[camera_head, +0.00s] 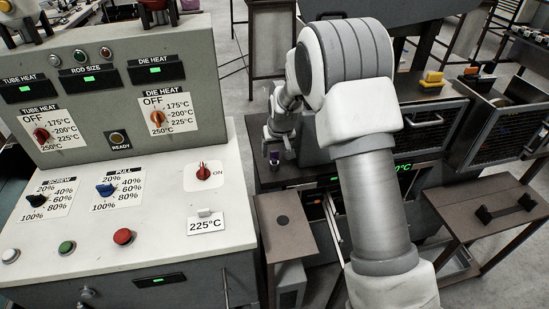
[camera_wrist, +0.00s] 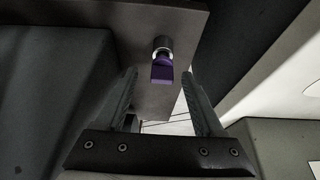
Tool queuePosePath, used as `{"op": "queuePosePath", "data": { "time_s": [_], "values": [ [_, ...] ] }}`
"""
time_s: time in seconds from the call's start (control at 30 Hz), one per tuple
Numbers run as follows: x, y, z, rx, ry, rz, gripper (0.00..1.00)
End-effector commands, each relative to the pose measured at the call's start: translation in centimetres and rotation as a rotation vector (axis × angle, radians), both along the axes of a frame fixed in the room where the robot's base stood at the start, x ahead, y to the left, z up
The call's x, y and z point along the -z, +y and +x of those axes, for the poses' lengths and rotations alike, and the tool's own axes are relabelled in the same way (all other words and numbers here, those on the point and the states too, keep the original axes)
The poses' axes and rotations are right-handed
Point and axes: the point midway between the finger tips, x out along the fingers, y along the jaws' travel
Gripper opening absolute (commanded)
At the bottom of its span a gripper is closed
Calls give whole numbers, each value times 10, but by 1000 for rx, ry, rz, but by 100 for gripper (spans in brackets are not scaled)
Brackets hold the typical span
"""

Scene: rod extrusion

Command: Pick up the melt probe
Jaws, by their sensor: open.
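A purple handle with a metal collar, which looks like the melt probe (camera_wrist: 162,70), shows in the wrist view in front of a brown-grey plate. My gripper (camera_wrist: 160,80) is open, with one finger to each side of the purple handle and gaps on both sides. The handle lies near the fingertips, and I cannot tell its exact depth between them. In the head view my gripper (camera_head: 273,150) points down behind the console, and a small purple spot (camera_head: 274,159) shows at its tips. My arm hides part of the machine there.
The grey control console (camera_head: 105,235) with knobs and buttons fills the left. A small brown table (camera_head: 285,235) stands beside it. A dark bench with a yellow-topped block (camera_head: 432,78) is behind my arm. Another brown table (camera_head: 485,190) is at right.

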Motion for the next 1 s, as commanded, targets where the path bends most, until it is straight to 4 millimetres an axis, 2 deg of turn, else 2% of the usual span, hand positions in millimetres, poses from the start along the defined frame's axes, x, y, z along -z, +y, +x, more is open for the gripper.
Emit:
{"op": "queuePosePath", "data": {
  "time_s": [0.1, 0.3, 0.63, 1.0],
  "values": [
    [17, 3, 6, 0, 4, -1, 70],
    [38, 6, 15, 0, 2, 0, 70],
    [42, 6, 17, 0, 1, 0, 70],
    [42, 6, 17, 0, 1, 0, 3]
  ]
}}
